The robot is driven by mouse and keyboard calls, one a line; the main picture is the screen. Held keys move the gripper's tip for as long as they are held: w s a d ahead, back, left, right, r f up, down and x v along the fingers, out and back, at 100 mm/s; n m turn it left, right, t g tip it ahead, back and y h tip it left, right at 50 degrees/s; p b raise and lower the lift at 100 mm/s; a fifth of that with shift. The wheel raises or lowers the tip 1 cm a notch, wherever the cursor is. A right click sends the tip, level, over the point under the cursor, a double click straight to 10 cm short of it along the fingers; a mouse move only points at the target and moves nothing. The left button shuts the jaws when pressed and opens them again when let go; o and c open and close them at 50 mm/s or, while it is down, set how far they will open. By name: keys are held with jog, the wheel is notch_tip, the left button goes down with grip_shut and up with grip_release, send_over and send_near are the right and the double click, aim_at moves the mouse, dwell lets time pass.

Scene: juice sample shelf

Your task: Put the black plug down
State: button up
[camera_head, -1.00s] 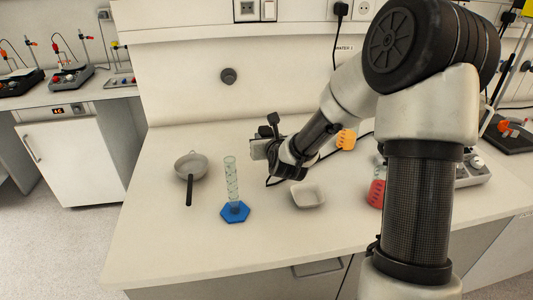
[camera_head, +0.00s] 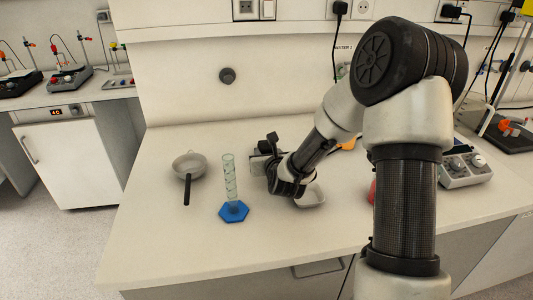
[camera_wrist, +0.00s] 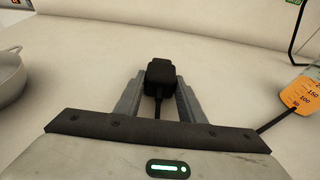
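The black plug (camera_wrist: 160,70) is between the two fingertips of my gripper (camera_wrist: 162,88) in the wrist view, touching both sides. Its black cord runs back under the gripper body and shows again at the right, by the orange beaker. In the head view my gripper (camera_head: 257,160) is low over the middle of the bench (camera_head: 170,240), pointing toward the back wall.
A grey pan (camera_head: 190,160) and a clear cylinder on a blue base (camera_head: 234,211) stand left of my gripper. A white dish (camera_head: 312,197) is partly behind my arm. The front left bench is clear.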

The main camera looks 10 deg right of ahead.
jog(key=o, duration=0.4)
jog(key=shift+r, duration=0.15)
jog(key=shift+r+p, duration=0.35)
jog(key=shift+p, duration=0.15)
jog(key=p+v, duration=0.1)
jog(key=v, duration=1.1)
jog(key=shift+f, duration=0.15)
